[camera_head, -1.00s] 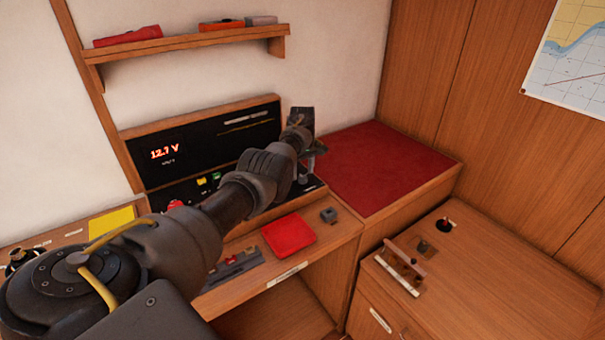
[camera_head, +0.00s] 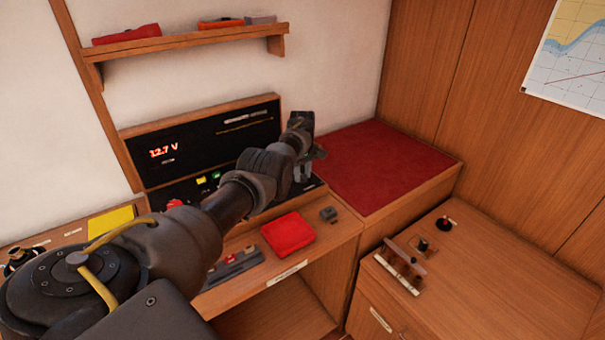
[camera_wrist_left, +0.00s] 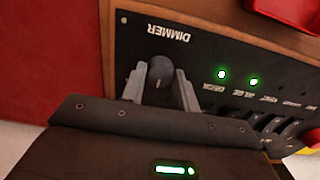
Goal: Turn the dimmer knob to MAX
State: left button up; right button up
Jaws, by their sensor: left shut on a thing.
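The dimmer knob (camera_wrist_left: 160,72) is a dark round knob on the black switch panel (camera_wrist_left: 215,52), below the upside-down DIMMER label in the left wrist view. My left gripper (camera_wrist_left: 158,85) is shut on the knob, one grey finger on each side of it. In the head view my left gripper (camera_head: 302,165) reaches the right end of the panel, and the wrist and arm hide the knob. A pale mark shows on the knob's near side; its exact setting cannot be read. My right gripper is not in view.
A red cushioned seat (camera_head: 385,165) lies just right of the panel. A red case (camera_head: 288,234) and a small grey block (camera_head: 328,214) sit on the desk in front. A shelf (camera_head: 190,46) runs above.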

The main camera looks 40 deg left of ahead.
pick_arm(q)
jog(key=shift+m, duration=0.3)
jog(key=shift+m+p, duration=0.4)
jog(key=shift+m, duration=0.5)
jog(key=m, duration=0.2)
jog(key=shift+m, duration=0.3)
jog(key=m, duration=0.2)
jog(key=shift+m+p, duration=0.3)
jog(key=shift+m, duration=0.1)
jog(key=m, duration=0.3)
jog(key=shift+m, duration=0.3)
jog(key=m, duration=0.2)
jog(key=shift+f+m+b, duration=0.1)
jog(key=shift+m+b, duration=0.25)
jog(key=shift+m, duration=0.05)
jog(key=m+b, duration=0.1)
jog(key=m, duration=0.2)
jog(key=shift+m, duration=0.3)
jog(key=m+b, duration=0.2)
jog(key=m, duration=0.4)
